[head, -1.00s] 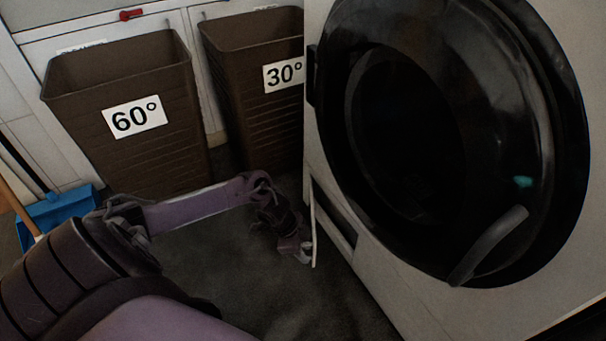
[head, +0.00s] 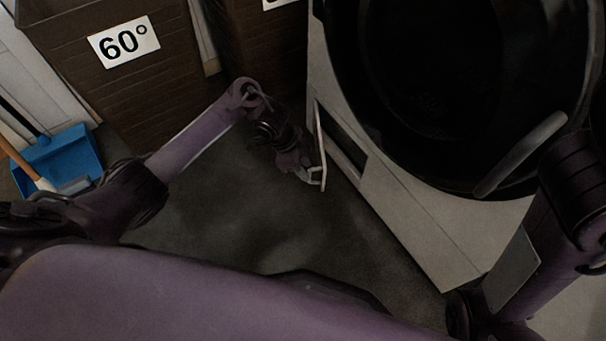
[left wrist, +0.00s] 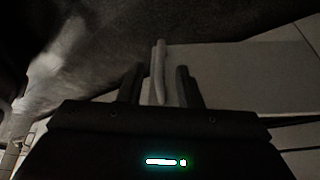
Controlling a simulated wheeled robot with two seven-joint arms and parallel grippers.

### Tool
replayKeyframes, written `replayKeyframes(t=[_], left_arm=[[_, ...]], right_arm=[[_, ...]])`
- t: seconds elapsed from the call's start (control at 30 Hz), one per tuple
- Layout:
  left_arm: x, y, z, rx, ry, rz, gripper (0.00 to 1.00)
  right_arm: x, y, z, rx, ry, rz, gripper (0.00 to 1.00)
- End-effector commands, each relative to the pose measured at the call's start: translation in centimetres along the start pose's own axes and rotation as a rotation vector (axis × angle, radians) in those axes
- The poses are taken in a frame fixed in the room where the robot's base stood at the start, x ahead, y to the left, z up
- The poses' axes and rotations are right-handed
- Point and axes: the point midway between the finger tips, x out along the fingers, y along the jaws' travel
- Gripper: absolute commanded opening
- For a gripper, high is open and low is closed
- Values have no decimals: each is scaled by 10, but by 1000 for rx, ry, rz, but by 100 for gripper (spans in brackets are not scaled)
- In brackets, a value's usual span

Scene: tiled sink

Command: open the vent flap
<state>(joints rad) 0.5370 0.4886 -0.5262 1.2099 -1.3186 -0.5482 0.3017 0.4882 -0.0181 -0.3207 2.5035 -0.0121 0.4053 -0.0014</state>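The vent flap (head: 321,153) is a thin pale panel low on the left of the washing machine's front. It stands swung out, with a dark recess (head: 343,146) open beside it. My left gripper (head: 318,176) is at the flap's lower, outer part. In the left wrist view, my left gripper's two dark fingers (left wrist: 158,85) are apart.
The washing machine (head: 420,225) stands at the right, with its round dark door (head: 440,90) and grey handle (head: 520,155) above the flap. A brown bin marked 60° (head: 150,85) and a second bin stand behind. A blue dustpan (head: 60,165) lies left. Dark floor (head: 240,215) is clear.

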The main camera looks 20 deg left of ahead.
Motion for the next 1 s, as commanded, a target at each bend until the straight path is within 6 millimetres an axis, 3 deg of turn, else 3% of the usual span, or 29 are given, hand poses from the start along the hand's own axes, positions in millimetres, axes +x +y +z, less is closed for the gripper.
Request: replayKeyframes(t=[0.03,0.23,0.63,0.9,1.0], left_arm=[[15,0,2,-1,1,1,32],[39,0,2,-1,0,-1,32],[45,0,1,-2,-1,-2,32],[45,0,1,-2,-1,-2,0],[45,0,1,-2,-1,-2,0]], right_arm=[[-4,1,-7,-10,16,4,36],[-8,4,-16,-26,32,13,36],[-8,5,-18,-29,34,16,36],[-8,5,-18,-29,34,15,36],[-8,5,-18,-29,34,15,36]])
